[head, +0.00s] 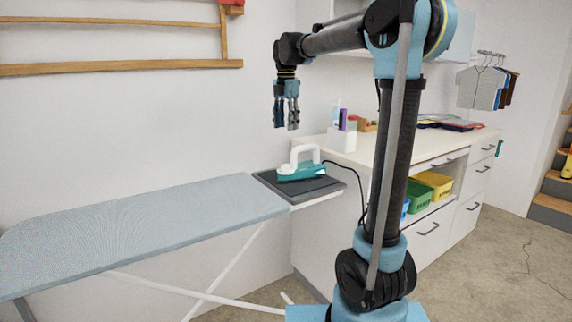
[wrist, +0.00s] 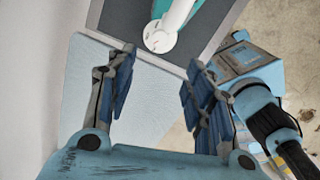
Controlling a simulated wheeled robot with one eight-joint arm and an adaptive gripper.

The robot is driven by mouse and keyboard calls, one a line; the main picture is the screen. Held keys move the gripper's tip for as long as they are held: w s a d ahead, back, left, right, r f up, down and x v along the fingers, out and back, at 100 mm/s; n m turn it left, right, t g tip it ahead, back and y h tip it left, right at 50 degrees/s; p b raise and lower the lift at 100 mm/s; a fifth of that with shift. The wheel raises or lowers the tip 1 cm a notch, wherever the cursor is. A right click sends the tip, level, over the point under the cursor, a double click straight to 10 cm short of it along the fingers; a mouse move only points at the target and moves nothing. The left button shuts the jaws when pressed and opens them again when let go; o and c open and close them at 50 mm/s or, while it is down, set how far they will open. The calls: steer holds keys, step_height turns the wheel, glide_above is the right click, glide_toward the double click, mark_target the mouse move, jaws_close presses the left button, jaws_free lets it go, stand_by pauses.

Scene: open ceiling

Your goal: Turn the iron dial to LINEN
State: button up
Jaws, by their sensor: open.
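The iron (head: 300,173) has a teal body and a white handle. It sits on a dark rest pad (head: 330,186) at the right end of the ironing board. In the wrist view the iron (wrist: 198,6) is partly cut off by the top edge. A round white part with small dark marks, which looks like the dial (wrist: 159,38), shows at the handle's end. Its lettering and setting are too small to read. My gripper (head: 286,122) is open and empty, pointing down, well above the iron. In the wrist view its fingers (wrist: 160,62) are spread, with the dial beyond them.
The pale blue ironing board (head: 130,225) stretches left, mostly clear. A white counter (head: 400,150) holding bottles, a box and folded cloth stands behind the iron on the right. A dark cord (head: 357,182) runs from the iron. A wooden wall rack (head: 120,66) hangs at upper left.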

mark_target(286, 165)
step_height(286, 165, down, 16)
steer(key=shift+r, duration=0.1)
stand_by(0.5)
steer(key=c, duration=1.1)
